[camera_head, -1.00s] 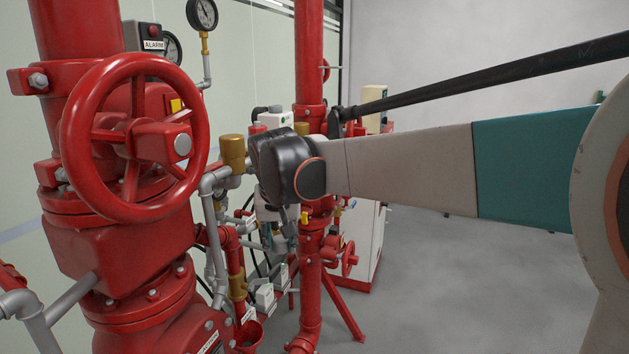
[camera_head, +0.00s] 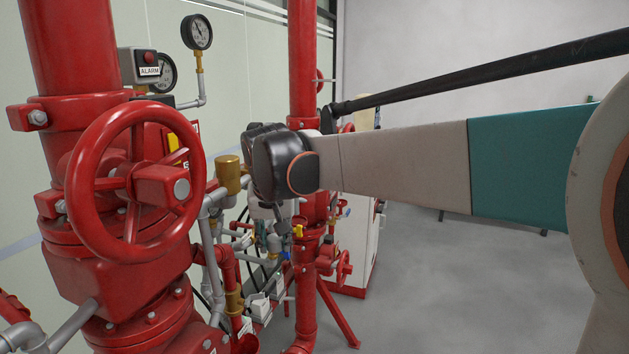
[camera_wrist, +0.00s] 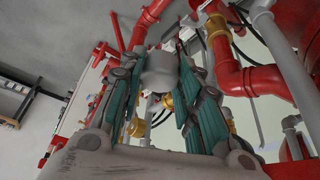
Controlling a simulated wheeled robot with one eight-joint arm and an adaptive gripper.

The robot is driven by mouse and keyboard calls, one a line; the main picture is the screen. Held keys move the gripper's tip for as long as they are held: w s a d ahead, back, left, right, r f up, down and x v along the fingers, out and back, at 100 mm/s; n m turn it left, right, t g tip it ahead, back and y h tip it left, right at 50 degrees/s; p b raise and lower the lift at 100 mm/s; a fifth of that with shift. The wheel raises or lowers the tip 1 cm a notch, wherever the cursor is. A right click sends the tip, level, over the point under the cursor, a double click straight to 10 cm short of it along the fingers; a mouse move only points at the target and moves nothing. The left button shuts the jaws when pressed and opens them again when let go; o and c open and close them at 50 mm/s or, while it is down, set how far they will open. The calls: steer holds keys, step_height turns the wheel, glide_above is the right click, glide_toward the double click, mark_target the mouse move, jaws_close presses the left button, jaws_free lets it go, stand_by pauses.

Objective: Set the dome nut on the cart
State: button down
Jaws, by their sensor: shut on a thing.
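My gripper (camera_wrist: 162,75) shows in the wrist view with its teal-padded fingers closed on a grey, rounded cylindrical piece, which looks like the dome nut (camera_wrist: 160,70). The nut is held at the fingertips, with pipework behind it. In the head view my black wrist hides most of the gripper, and the nut cannot be made out. A white cabinet with red trim (camera_head: 362,245) stands behind the pipes in the head view. I cannot tell whether it is the cart.
A large red handwheel valve (camera_head: 160,188) fills the left. A red vertical pipe (camera_head: 306,300) with smaller valves and thin grey pipes stands close beside my wrist. A pressure gauge (camera_head: 197,32) and alarm box (camera_head: 143,66) are above. Open grey floor (camera_head: 450,290) lies to the right.

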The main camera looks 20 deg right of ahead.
steer(key=shift+s+f, duration=0.1)
steer(key=s+f+n+b, duration=0.1)
steer(key=s+f+b, duration=0.1)
steer(key=f, duration=1.4)
steer(key=s+f+n+y+b, duration=0.1)
steer(key=s+f, duration=0.4)
steer(key=f, duration=1.2)
steer(key=shift+s+f+n+b, duration=0.15)
steer(key=shift+n+b, duration=0.35)
steer(key=shift+n, duration=0.3)
